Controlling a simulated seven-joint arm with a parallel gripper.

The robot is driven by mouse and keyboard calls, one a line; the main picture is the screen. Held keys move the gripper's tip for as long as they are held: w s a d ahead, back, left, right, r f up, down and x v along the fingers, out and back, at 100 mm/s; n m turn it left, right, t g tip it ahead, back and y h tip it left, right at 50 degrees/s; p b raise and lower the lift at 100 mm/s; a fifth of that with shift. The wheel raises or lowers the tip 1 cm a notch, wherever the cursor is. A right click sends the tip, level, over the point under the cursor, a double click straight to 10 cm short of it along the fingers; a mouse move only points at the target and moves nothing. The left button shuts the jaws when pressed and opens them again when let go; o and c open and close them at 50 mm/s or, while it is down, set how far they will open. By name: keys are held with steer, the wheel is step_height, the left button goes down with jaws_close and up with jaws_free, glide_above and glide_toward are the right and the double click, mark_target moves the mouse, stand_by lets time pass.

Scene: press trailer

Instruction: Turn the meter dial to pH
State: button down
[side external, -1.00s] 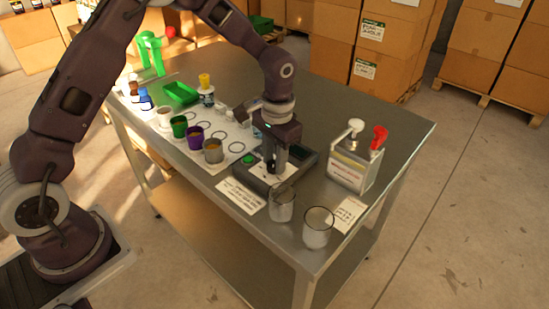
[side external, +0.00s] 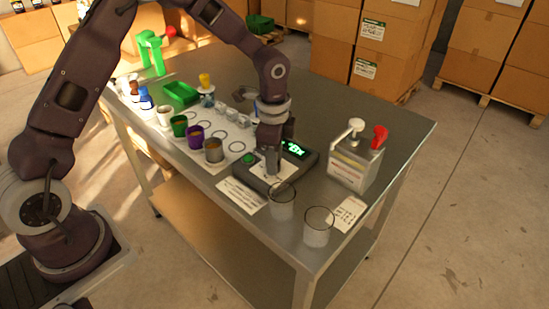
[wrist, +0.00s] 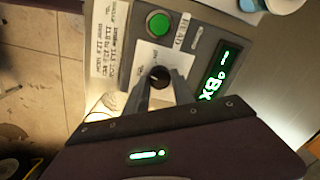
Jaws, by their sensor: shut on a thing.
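The meter is a dark grey box on the steel table, with a white dial card (wrist: 147,55), a green button (wrist: 158,24) and a lit green display (wrist: 217,80). The display also shows in the side view (side external: 295,149). My gripper (wrist: 160,84) points down at the meter, its fingers shut on the black dial knob (wrist: 159,73). The fingers hide part of the card, and its markings are too small to read. In the side view my gripper (side external: 272,173) covers the knob.
Two clear glasses (side external: 318,229) stand near the front table edge. A metal can with white and red tops (side external: 354,165) is right of the meter. Coloured cups (side external: 195,138) stand on a white ringed mat to the left. Paper notes lie near the meter.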

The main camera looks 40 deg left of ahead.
steer(key=m, duration=0.4)
steer(key=shift+m, duration=0.3)
steer(key=m, duration=0.4)
steer(key=shift+m, duration=0.6)
steer(key=c, duration=1.1)
jaws_free()
steer(key=r, duration=0.7)
steer(key=shift+s+a+r, duration=0.1)
steer(key=shift+s, duration=0.1)
